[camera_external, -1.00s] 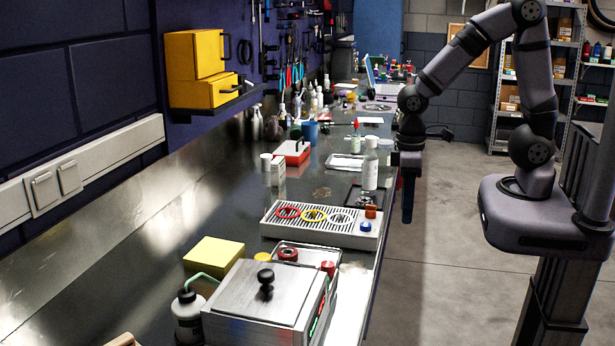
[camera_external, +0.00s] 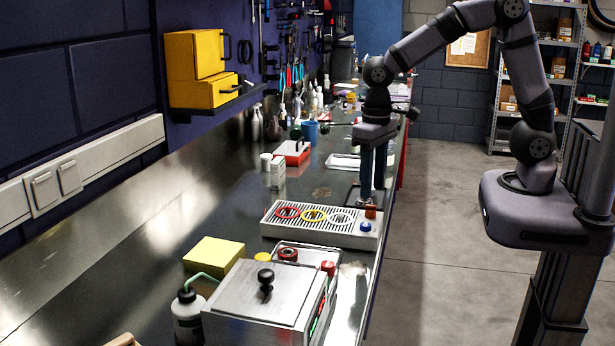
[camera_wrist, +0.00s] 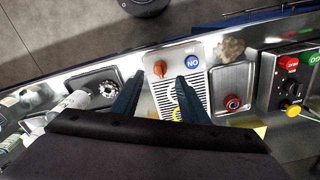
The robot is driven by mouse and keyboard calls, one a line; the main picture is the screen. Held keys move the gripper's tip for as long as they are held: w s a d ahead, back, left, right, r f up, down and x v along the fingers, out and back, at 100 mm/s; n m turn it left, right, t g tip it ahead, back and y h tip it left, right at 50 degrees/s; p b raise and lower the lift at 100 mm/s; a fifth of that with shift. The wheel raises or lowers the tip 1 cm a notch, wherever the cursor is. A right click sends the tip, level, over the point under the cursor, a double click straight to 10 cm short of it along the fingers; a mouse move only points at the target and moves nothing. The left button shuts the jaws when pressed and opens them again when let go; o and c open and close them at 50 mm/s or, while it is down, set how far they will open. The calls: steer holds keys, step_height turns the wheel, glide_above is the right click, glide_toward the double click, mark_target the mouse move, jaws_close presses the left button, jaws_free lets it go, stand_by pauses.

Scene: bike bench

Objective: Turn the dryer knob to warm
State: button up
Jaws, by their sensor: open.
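The dryer appears to be the pale slotted unit (camera_external: 300,226), with red and yellow rings on its grille. It also shows in the wrist view (camera_wrist: 171,98). An orange knob (camera_external: 371,211) stands at its end, beside a blue round button (camera_external: 365,227). In the wrist view the orange knob (camera_wrist: 159,68) has a raised grip, and the blue button (camera_wrist: 192,62) reads "NO". The knob's setting is too small to read. My gripper (camera_external: 372,194) is open and empty, pointing down above the far side of the unit. In the wrist view its fingertips (camera_wrist: 158,82) lie to either side of the knob.
A lidded metal box (camera_external: 262,291) with a yellow knob (camera_wrist: 292,108) stands nearer the camera. A small tray with a red-topped part (camera_wrist: 233,103) lies beside the slotted unit. A dark tray (camera_wrist: 95,88) lies on the other side. A yellow block (camera_external: 214,253) sits behind.

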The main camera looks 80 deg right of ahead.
mark_target(371, 211)
steer(key=shift+f+p, duration=0.6)
steer(key=shift+f, duration=2.2)
steer(key=shift+c, duration=0.6)
jaws_close()
